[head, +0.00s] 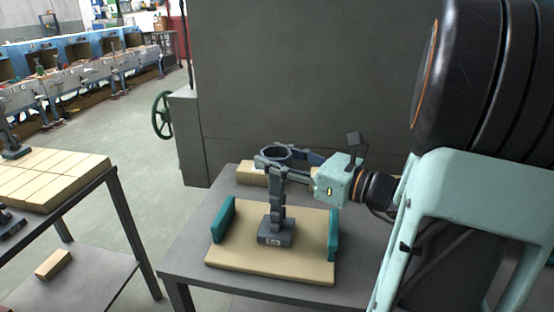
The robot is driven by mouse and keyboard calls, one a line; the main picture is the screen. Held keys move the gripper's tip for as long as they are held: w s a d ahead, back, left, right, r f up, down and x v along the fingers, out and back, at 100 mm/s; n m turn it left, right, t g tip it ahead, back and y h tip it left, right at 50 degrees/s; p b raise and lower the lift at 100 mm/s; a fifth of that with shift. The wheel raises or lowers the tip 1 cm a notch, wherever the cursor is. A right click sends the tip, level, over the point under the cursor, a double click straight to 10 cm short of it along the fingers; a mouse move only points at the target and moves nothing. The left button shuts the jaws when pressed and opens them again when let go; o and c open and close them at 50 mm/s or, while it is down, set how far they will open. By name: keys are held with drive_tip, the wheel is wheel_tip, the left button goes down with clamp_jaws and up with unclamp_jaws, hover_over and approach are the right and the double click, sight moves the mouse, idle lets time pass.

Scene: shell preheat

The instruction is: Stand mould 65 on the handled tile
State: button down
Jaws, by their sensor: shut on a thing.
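The handled tile (300,268) is a flat tan slab with a teal grip bar at its left (223,220) and right (333,235) ends, lying on a grey table. Mould 65 (277,234) is dark grey, with an upright stem on a block base and a small pale label too small to read surely. It is upright over the middle of the tile; I cannot tell whether its base touches. My gripper (279,165) comes in from the right and is shut on the mould's upper part. The fingers partly hide the mould's top, near a round ring shape.
Tan bricks (252,172) lie behind the tile on the table. A left table holds rows of tan bricks (50,172) and dark tools (14,150), with one brick (53,264) on its lower shelf. A big grey cabinet (300,80) stands close behind.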

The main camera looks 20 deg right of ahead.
drive_tip(key=shift+f, duration=0.1)
drive_tip(key=c, duration=1.1)
unclamp_jaws()
drive_tip(key=shift+s+d, duration=0.1)
drive_tip(key=v, duration=1.1)
drive_tip(key=shift+s+d, duration=0.2)
drive_tip(key=shift+s, duration=0.1)
